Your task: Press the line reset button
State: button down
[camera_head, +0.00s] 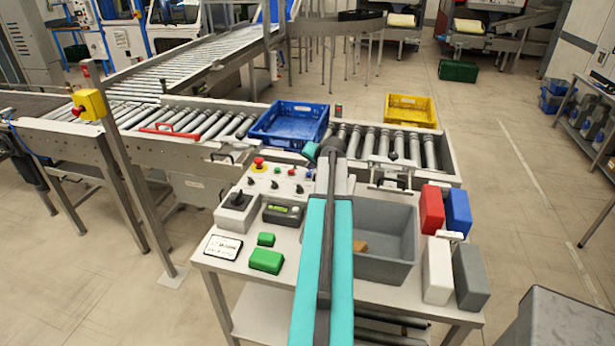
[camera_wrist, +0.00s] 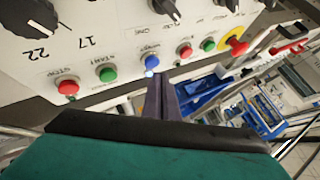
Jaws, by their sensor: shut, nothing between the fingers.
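A row of small buttons is on the light control panel (camera_wrist: 100,30) in the wrist view. A blue button (camera_wrist: 151,62) sits mid-row, its small label too blurred to read surely. A green button (camera_wrist: 107,74) marked START and a red button (camera_wrist: 68,88) marked STOP lie to its left. My gripper (camera_wrist: 158,78) is shut and empty, its dark fingertips just below the blue button in the picture. I cannot tell whether they touch it. In the head view the panel (camera_head: 232,217) is left of my arm, and the fingers are not clearly seen.
A red-on-yellow emergency stop (camera_wrist: 237,42) and more red and green buttons are right of the blue one. In the head view, a grey bin (camera_head: 385,215) and several coloured blocks stand right of my arm. A blue crate (camera_head: 290,124) rests on the conveyor behind.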

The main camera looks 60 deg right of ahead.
aim_at(310, 175)
jog(key=shift+f, duration=0.15)
jog(key=shift+w+f+b, duration=0.15)
jog(key=shift+f+b, duration=0.15)
jog(key=shift+b, duration=0.05)
jog(key=shift+f+b, duration=0.4)
jog(key=shift+f, duration=0.1)
dwell(1.1)
jog(key=shift+r, duration=0.15)
jog(key=shift+r+p, duration=0.35)
jog(key=shift+r, duration=0.4)
dwell(0.3)
jog(key=shift+r+p, duration=1.15)
jog(key=shift+r, duration=1.4)
